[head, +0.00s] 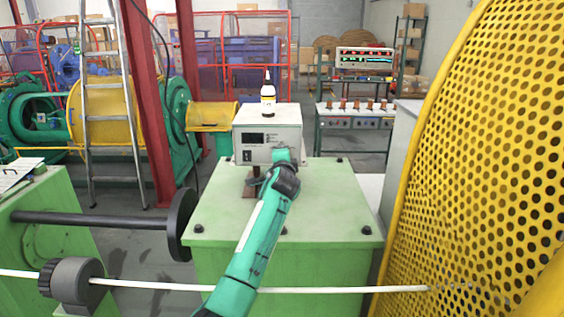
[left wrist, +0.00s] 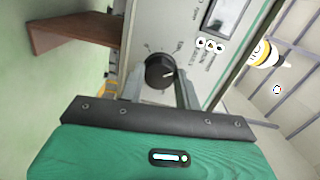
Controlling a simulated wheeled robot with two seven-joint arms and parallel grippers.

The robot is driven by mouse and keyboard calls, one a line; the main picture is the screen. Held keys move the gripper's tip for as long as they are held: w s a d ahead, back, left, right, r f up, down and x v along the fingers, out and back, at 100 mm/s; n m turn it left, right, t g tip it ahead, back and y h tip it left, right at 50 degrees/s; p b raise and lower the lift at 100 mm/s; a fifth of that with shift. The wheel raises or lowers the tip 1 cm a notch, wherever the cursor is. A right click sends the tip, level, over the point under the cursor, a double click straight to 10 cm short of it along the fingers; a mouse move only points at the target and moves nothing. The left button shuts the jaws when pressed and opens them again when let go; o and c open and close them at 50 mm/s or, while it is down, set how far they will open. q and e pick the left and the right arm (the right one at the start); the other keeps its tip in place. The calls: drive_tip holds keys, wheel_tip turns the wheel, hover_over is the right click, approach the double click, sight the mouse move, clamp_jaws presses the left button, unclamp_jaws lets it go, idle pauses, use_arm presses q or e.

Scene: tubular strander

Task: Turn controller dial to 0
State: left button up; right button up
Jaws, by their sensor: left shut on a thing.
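The controller (head: 276,134) is a light grey box standing above a green machine top in the middle of the head view. Its front panel has a dark display and a small switch. The black dial (left wrist: 160,71) with a white pointer line shows in the left wrist view. My left gripper (left wrist: 160,82) has its two grey fingers on either side of the dial, shut on it. In the head view my teal left arm reaches up to the controller front and hides the dial. The printed scale beside the dial is too small to read. My right gripper is in no view.
A yellow perforated guard (head: 490,150) fills the right side. A white rod (head: 330,290) crosses low in front. The green machine top (head: 335,200) is mostly clear.

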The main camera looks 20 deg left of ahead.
use_arm(q)
drive_tip(key=shift+f+n+t+h+b, duration=0.2)
drive_tip(key=shift+n+b, duration=0.7)
drive_tip(key=shift+n, duration=2.1)
drive_tip(key=shift+n+h+b, duration=0.25)
drive_tip(key=shift+n+b, duration=0.7)
drive_tip(key=shift+n, duration=2.05)
drive_tip(key=shift+f+n+t+h+b, duration=0.2)
drive_tip(key=shift+n+b, duration=0.7)
drive_tip(key=shift+n, duration=2.1)
drive_tip(key=shift+r, duration=0.1)
drive_tip(key=o, duration=1)
drive_tip(key=shift+r, duration=0.1)
drive_tip(key=shift+s, duration=0.1)
